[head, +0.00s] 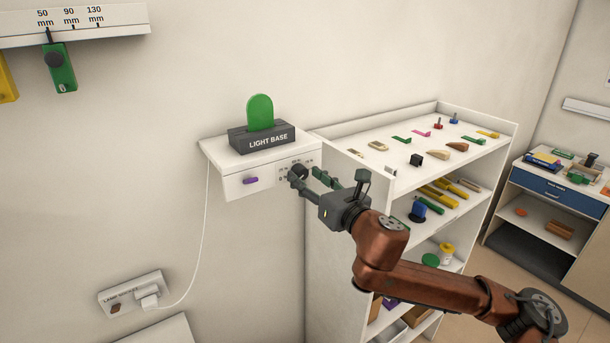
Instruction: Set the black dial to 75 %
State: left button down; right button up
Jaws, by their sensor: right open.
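The black dial (297,172) is on the front face of a small white wall shelf unit (232,187), at its right end. Small marks surround it, too small to read, and I cannot tell its setting. My right gripper (305,178) is open, with its fingertips at the dial. I cannot tell whether the fingers touch the dial or are just in front of it. A purple switch (250,181) sits on the same face, left of the dial. My left gripper is not in view.
A grey light base (262,142) holding a green rounded piece (260,112) stands on the wall unit. A white cord runs down to a wall socket (134,294).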

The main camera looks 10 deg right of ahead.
jog(key=shift+w+a, duration=0.25)
jog(key=shift+w, duration=0.4)
jog(key=shift+c, duration=0.5)
jog(key=c, duration=1.1)
jog(key=shift+o, duration=0.2)
